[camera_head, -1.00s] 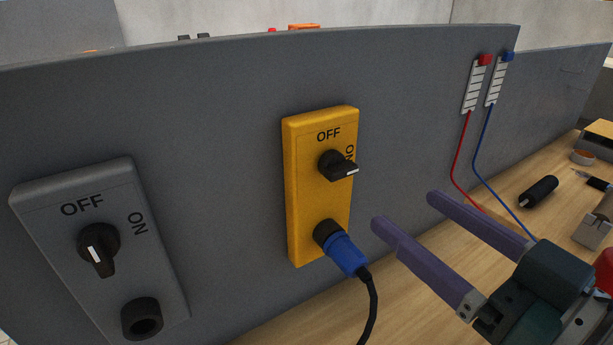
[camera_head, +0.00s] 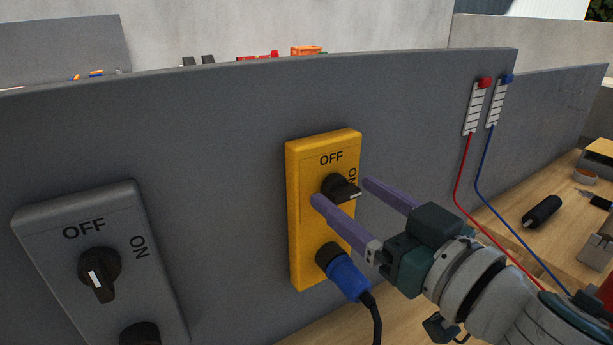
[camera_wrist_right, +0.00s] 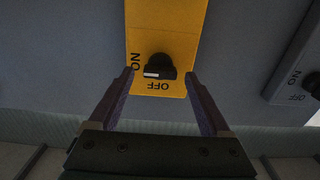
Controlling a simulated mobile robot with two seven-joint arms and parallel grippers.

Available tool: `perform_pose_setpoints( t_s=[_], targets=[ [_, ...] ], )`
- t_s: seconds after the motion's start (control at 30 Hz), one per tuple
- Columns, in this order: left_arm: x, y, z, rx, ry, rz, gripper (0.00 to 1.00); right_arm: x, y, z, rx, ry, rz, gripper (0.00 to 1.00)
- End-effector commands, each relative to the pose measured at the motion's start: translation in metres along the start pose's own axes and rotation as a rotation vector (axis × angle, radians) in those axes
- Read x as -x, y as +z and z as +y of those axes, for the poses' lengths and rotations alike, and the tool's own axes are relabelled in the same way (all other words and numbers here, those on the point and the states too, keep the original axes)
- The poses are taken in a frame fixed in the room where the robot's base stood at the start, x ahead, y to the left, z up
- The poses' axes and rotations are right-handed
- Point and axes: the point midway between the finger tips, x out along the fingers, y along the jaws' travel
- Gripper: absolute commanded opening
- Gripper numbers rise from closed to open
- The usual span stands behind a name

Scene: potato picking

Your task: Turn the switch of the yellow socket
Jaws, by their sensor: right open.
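The yellow socket (camera_head: 305,225) is mounted on the grey panel, with OFF printed at its top and ON at its right side. Its black switch knob (camera_head: 338,187) has a white mark that points right, toward the ON side. A blue plug (camera_head: 347,278) with a black cable sits in the socket's lower opening. My right gripper (camera_head: 341,191) is open at the knob, with one purple finger on each side. In the right wrist view the knob (camera_wrist_right: 158,66) lies between the spread fingertips (camera_wrist_right: 160,75), with a gap on both sides. My left gripper is not in view.
A grey socket (camera_head: 70,230) with its own black knob is on the panel at the left. Red and blue cables (camera_head: 465,160) hang from the panel at the right. A black cylinder (camera_head: 542,211) lies on the wooden table (camera_head: 515,190).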

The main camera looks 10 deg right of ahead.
Motion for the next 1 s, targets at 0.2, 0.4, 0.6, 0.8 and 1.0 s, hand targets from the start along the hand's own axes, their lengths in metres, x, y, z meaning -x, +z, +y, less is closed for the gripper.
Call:
perform_pose_setpoints(
  t_s=[0.2,0.4,0.6,0.8,1.0],
  targets=[
    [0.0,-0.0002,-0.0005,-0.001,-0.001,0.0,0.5,0.0003,0.0,0.0001,0.0,0.0,0.0,0.65],
    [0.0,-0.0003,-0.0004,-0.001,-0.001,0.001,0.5,0.0004,0.0,0.0001,0.0,0.0,0.0,0.42],
    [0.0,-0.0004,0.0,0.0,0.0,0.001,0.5,0.0005,0.0,0.0001,0.0,0.0,0.0,0.2],
    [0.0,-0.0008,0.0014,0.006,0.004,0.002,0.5,0.0005,0.0,0.0001,0.0,0.0,0.0,0.0],
    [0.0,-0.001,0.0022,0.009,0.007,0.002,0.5,0.0005,0.0,0.0,0.009,0.0,0.0,0.0]
  ],
)
